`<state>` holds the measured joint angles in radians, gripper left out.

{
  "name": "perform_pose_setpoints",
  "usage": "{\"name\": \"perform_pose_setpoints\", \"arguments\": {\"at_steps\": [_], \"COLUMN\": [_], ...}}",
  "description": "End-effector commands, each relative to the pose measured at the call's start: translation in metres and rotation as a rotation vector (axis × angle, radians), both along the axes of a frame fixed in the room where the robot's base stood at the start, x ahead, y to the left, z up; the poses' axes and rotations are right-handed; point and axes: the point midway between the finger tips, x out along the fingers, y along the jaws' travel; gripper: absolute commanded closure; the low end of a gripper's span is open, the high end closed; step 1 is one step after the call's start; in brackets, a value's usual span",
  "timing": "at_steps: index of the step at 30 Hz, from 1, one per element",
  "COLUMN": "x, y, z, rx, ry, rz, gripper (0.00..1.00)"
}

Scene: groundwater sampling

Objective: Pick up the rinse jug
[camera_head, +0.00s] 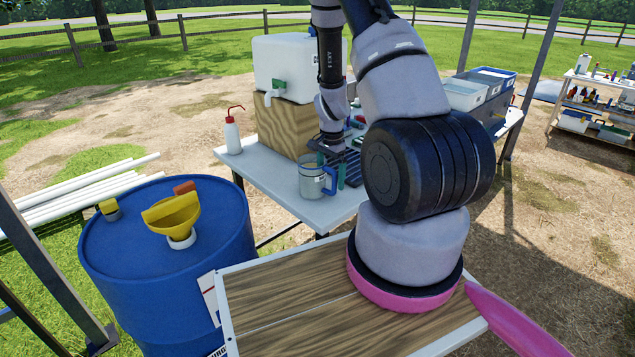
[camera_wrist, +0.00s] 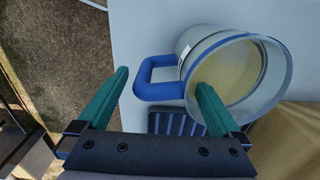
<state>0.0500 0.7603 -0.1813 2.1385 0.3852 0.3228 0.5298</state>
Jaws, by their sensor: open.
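The rinse jug (camera_head: 310,181) is a clear, round jug with a blue rim and a blue handle, standing upright on the white table (camera_head: 262,183). In the wrist view the jug (camera_wrist: 222,72) is at the upper right, with its handle (camera_wrist: 150,78) pointing left. My gripper (camera_head: 331,170) is at the jug's handle side, its green fingers apart. In the wrist view my gripper (camera_wrist: 162,82) has one finger left of the handle and the other in front of the jug's wall. The handle shows between the fingers; contact cannot be told.
A white water container (camera_head: 290,65) with a tap stands on a wooden box (camera_head: 280,122) behind the jug. A wash bottle (camera_head: 232,135) stands at the table's left. A dark slatted rack (camera_wrist: 172,122) lies close to the jug. A blue drum (camera_head: 165,265) with a yellow funnel (camera_head: 172,214) stands at left.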

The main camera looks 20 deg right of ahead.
Motion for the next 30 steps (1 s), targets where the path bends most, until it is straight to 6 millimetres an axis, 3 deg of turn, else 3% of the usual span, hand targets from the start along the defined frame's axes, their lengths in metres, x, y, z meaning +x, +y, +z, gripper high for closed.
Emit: {"name": "perform_pose_setpoints", "arguments": {"at_steps": [6,14,15,21,23,30], "x": [-0.001,0.000,0.000,0.000,0.000,0.000], "y": [0.000,0.000,0.000,0.000,0.000,0.000], "z": [-0.030,-0.033,-0.033,-0.033,-0.033,-0.033], "rx": [0.001,0.000,0.000,0.000,0.000,0.000], "ry": [0.003,-0.001,0.000,0.000,0.000,0.000], "rz": [-0.001,0.000,0.000,-0.001,-0.001,-0.001], "gripper": [0.00,0.00,0.04,0.80,1.00,1.00]}}
